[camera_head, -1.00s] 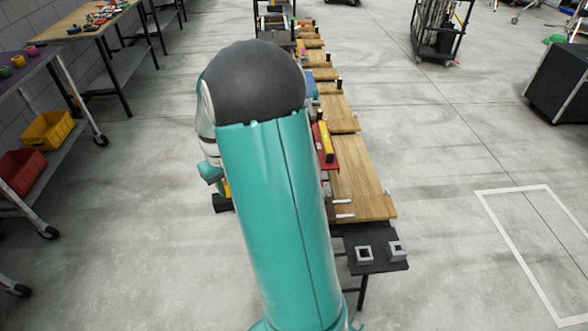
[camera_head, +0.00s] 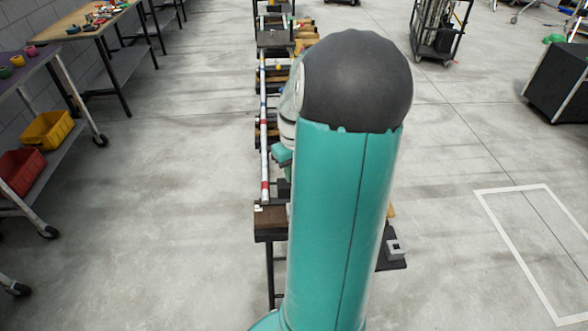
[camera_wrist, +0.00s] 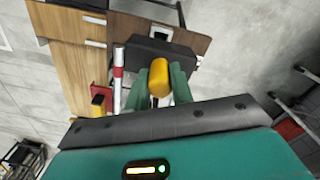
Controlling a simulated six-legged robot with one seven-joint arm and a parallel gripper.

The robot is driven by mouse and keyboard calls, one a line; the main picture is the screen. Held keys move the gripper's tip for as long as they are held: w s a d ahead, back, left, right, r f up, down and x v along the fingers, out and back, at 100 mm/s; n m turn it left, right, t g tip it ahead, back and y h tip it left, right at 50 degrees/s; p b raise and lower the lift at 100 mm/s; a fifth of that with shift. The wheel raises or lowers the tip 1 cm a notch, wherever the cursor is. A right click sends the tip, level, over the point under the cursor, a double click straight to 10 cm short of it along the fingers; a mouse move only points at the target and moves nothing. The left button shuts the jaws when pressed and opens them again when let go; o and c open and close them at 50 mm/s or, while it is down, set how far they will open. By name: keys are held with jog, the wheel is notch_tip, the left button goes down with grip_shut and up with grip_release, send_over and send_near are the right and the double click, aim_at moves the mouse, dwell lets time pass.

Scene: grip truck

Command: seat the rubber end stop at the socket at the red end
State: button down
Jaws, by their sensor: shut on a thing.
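My gripper (camera_wrist: 161,87) is shut on the yellow grip of a black block, which I take for the rubber end stop (camera_wrist: 160,50). The block hangs past the fingertips, above the dark brown end board (camera_wrist: 128,28). In the head view the gripper (camera_head: 281,156) and the dark block (camera_head: 284,190) show just left of my arm. A long white rail (camera_head: 264,110) with red and blue bands runs left of them; its near red band (camera_head: 265,186) is by the brown board. A small pale fitting with a dark opening (camera_wrist: 160,32), perhaps the socket, shows beyond the block, partly hidden.
A second yellow-handled item (camera_wrist: 98,105) lies beside the rail on red. Light wooden boards (camera_wrist: 75,50) stand to its left. A grey square piece (camera_head: 394,248) sits on a black stand at right. My arm hides much of the bench. The floor left of the bench is clear.

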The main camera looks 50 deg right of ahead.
jog(key=shift+f, duration=3.45)
jog(key=c, duration=1.1)
grip_release()
jog(key=shift+c, duration=0.2)
notch_tip(320, 180, up, 14)
jog(key=shift+f, duration=0.1)
